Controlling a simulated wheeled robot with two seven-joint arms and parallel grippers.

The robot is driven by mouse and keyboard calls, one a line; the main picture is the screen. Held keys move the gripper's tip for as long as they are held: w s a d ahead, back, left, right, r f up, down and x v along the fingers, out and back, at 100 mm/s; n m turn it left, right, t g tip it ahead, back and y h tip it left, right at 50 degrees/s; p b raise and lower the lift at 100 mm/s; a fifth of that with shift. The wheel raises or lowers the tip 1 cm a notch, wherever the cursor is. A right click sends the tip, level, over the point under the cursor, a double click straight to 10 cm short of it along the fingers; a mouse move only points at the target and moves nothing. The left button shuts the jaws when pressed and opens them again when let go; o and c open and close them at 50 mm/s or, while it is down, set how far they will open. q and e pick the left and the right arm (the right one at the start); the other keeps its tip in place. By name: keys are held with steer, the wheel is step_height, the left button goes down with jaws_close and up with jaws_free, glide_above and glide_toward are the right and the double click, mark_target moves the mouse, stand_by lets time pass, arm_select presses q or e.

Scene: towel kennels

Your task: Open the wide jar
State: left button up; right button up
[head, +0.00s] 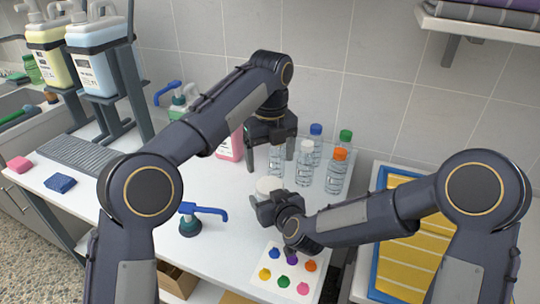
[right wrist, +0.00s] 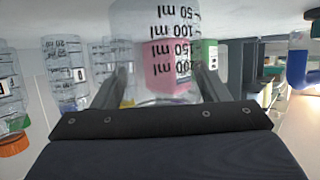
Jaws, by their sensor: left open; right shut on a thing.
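In the right wrist view the clear jar (right wrist: 168,42) with upside-down ml markings lies between the fingers. My right gripper (head: 266,196) is shut on the jar; my right gripper's fingers also show in the right wrist view (right wrist: 158,85). My left gripper (head: 270,158) is open and empty, pointing down above and behind the jar. The jar's lower part is hidden by my right gripper in the head view.
Clear bottles with coloured caps, such as the orange-capped bottle (head: 337,173), stand close right of the jar. A blue-levered pump (head: 190,223) stands front left. A colour-spot card (head: 284,274) lies in front. A pink container (head: 231,147) stands behind left.

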mark_target(270, 184)
arm_select(q)
steer(key=shift+a+f, duration=0.1)
steer(key=shift+f, duration=0.05)
steer(key=shift+m, duration=0.3)
step_height(270, 184, down, 8)
steer(key=shift+r, duration=0.2)
steer(key=shift+c, duration=0.3)
steer(key=c, duration=0.9)
steer(key=n, duration=0.7)
steer(key=shift+w+r, duration=0.1)
steer(key=shift+c, duration=0.2)
steer(key=o, duration=1.1)
